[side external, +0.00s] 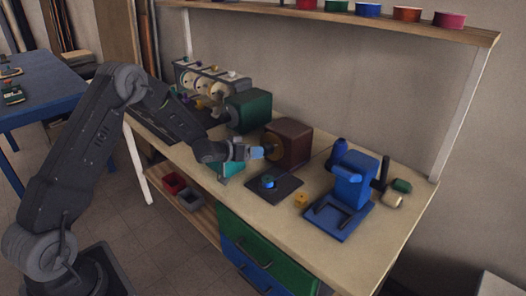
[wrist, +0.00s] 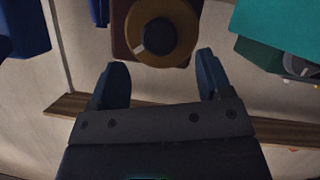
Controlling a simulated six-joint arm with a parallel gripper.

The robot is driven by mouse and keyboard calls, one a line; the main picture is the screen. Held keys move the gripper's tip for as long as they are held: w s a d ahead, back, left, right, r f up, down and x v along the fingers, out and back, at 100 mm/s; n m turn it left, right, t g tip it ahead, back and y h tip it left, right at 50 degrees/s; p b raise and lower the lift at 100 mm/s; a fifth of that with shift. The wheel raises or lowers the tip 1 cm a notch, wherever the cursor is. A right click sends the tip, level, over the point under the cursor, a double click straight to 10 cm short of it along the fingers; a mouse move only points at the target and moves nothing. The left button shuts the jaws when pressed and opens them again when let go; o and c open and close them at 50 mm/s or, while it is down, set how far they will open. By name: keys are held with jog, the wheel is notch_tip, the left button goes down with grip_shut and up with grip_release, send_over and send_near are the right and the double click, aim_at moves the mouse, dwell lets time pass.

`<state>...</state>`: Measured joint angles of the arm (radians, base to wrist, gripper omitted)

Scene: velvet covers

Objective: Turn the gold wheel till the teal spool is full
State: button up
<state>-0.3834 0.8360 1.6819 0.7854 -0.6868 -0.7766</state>
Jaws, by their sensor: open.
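The gold wheel (wrist: 175,50) has a dark round hub with a pale mark and sits on the face of a dark red-brown box (side external: 292,143). In the side view the wheel (side external: 270,141) is partly hidden by my gripper (side external: 259,152). In the wrist view my gripper (wrist: 161,60) is open and empty, with the wheel ahead, between and beyond the fingertips. I see no contact with it. A small blue-teal spool (side external: 268,181) stands on a dark plate in front of the box. I cannot tell whether it is the teal spool, or how full it is.
A teal block (side external: 226,167) is close below my wrist. A green box (side external: 248,110) and a row of pale dials (side external: 205,84) stand behind. Bare bench lies along the front right.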

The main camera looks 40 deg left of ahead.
aim_at(268, 148)
jog(key=shift+x, duration=3.05)
jog(key=shift+c, duration=0.4)
jog(key=c, duration=0.8)
jog(key=shift+c, duration=0.2)
jog(key=shift+d+m+y, duration=0.1)
jog(key=shift+m+y, duration=1.3)
jog(key=shift+m, duration=0.5)
jog(key=o, duration=0.9)
